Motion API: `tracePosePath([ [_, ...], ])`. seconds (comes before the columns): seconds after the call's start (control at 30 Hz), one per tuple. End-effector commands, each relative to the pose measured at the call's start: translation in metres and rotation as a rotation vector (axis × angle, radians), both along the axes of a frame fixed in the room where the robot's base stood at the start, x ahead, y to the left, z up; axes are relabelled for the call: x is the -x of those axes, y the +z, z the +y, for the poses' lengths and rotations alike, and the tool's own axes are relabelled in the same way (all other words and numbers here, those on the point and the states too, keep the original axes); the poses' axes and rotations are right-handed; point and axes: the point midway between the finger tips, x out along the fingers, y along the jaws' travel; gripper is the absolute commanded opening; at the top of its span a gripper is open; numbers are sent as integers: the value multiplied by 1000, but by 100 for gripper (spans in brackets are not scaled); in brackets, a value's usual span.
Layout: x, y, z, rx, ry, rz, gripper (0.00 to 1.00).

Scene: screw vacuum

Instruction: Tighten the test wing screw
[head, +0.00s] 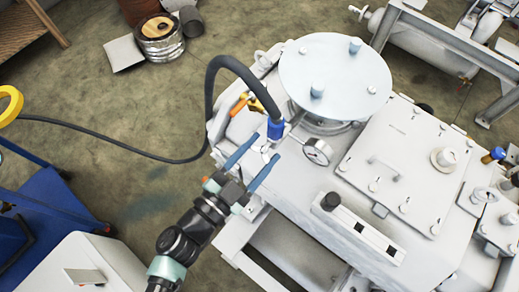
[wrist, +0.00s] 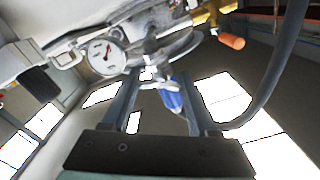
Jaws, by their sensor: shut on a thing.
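My gripper (head: 266,149) reaches in from the lower left of the head view to the near left edge of the pale machine. Its two blue-grey fingers stand well apart and are shut on a small pale metal piece, which I take to be the test wing screw (head: 267,151). The fingertips also show in the wrist view (wrist: 159,75). There, the wing screw's exact shape and the contact are hard to make out. A blue hose fitting (head: 276,128) sits just beyond the fingertips, and it also shows in the wrist view (wrist: 172,100).
A round pressure gauge (head: 317,151) stands just right of the fingers. A black hose (head: 229,62) arches from the blue fitting to the floor. An orange-handled valve (head: 239,106) is close by on the left. A round lid (head: 335,77) stands behind. A blue cart (head: 50,195) is at left.

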Motion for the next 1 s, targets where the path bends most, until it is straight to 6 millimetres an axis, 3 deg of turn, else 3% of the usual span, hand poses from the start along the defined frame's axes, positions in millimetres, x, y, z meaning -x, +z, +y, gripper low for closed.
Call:
tracePosePath([
  [0.57, 0, 0, 0, -36, -1, -25, 4],
  [0.6, 0, 0, 0, -36, -1, -25, 63],
  [0.77, 0, 0, 0, -35, -1, -25, 90],
  [1.0, 0, 0, 0, -34, 0, -25, 90],
])
